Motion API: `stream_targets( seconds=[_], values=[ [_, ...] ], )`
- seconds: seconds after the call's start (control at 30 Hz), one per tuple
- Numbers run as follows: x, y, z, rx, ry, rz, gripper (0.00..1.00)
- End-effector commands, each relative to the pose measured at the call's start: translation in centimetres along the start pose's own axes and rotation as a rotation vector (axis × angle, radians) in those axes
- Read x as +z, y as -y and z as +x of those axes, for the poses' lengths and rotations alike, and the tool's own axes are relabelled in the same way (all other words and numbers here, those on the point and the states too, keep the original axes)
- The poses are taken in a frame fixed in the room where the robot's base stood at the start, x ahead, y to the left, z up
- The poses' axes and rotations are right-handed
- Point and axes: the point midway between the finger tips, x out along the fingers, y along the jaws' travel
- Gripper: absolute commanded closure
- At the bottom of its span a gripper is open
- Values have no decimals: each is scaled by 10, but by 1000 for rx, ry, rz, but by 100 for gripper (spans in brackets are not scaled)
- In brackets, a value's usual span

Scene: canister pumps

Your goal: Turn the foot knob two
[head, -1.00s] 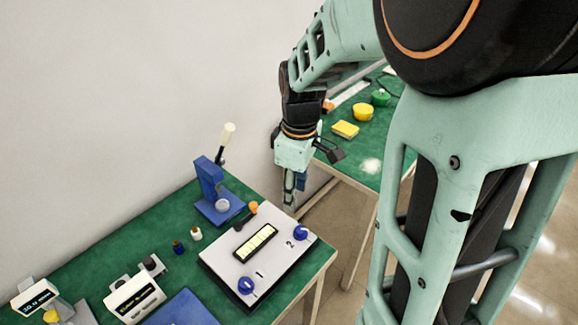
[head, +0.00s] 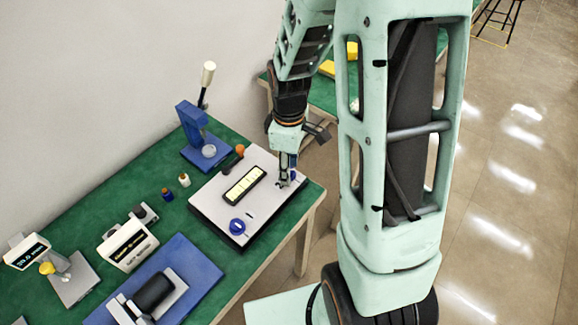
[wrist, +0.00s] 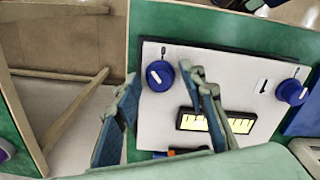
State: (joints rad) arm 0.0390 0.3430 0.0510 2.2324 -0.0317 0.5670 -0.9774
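The foot knob two is the blue knob (wrist: 160,75) with a white pointer mark, on the corner of a white panel box (head: 215,208) near the table's edge. In the head view my gripper mostly hides it. My gripper (head: 286,182) points down over that corner. In the wrist view my gripper (wrist: 162,77) is open, with one fingertip on each side of the knob. I cannot tell whether either finger touches it. The other blue knob, beside the mark 1 (head: 237,226), is at the box's near side.
A lit yellow display (head: 244,186) is in the box's middle, with an orange-tipped lever (head: 238,150) behind. A blue press stand (head: 194,135), small bottles (head: 184,180), a meter (head: 128,245) and a blue plate (head: 205,268) share the green table. Floor lies right of the table.

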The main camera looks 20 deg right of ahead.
Motion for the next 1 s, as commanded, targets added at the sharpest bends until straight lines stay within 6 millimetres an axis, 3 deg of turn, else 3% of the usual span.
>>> stream_targets(
  seconds=[0.23, 0.6, 1.0],
  values=[
    [0, 0, 1, 0, 0, 0, 62],
    [0, 0, 0, 0, 0, 0, 100],
    [0, 0, 1, 1, 0, 83, 100]
  ],
)
